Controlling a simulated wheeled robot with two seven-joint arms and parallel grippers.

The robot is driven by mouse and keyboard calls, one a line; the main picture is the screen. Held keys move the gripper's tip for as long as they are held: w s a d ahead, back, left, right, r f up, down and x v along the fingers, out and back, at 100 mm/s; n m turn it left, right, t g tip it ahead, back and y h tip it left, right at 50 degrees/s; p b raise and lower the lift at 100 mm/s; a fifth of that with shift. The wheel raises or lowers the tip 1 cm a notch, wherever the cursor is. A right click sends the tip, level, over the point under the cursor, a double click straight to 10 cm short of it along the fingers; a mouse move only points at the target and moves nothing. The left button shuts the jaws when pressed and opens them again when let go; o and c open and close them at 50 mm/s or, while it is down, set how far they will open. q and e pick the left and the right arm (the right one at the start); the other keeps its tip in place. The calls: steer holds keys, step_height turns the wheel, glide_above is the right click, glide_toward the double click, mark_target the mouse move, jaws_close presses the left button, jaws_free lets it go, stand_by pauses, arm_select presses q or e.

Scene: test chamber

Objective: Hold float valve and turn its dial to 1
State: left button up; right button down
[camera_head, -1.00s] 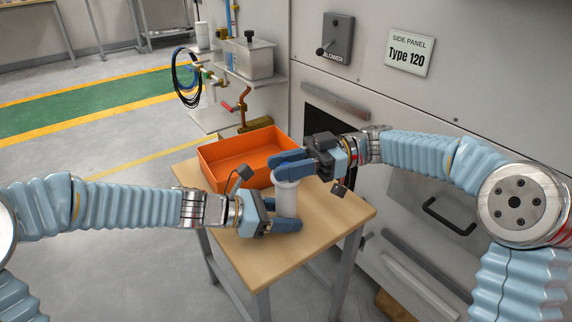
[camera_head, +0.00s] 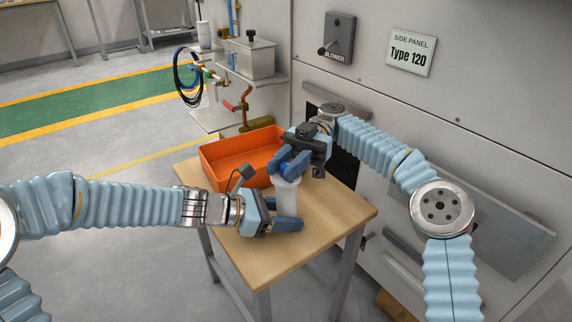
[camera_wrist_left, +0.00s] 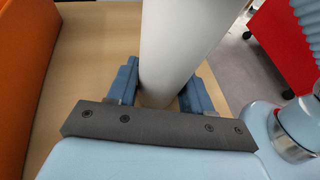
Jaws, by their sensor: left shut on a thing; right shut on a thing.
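The float valve (camera_head: 286,200) is a white upright cylinder standing on the small wooden table. It also shows in the left wrist view (camera_wrist_left: 178,45), between my left gripper's blue fingers. My left gripper (camera_head: 284,214) is shut on its lower body from the left. My right gripper (camera_head: 291,166) is above it, shut on the top, where the dial would be. The fingers cover most of the top, so the dial's markings and setting are hidden.
An orange tray (camera_head: 211,172) stands on the table (camera_head: 262,262) just behind and left of the valve. A large grey cabinet with a blower switch (camera_head: 338,38) rises behind my right arm. The table's front right is bare.

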steer(key=shift+w+d, duration=0.2)
steer(key=shift+d, duration=0.05)
stand_by(0.3)
steer(key=c, duration=1)
jaws_free()
steer(key=shift+s+a, duration=0.25)
steer(key=shift+a, duration=0.05)
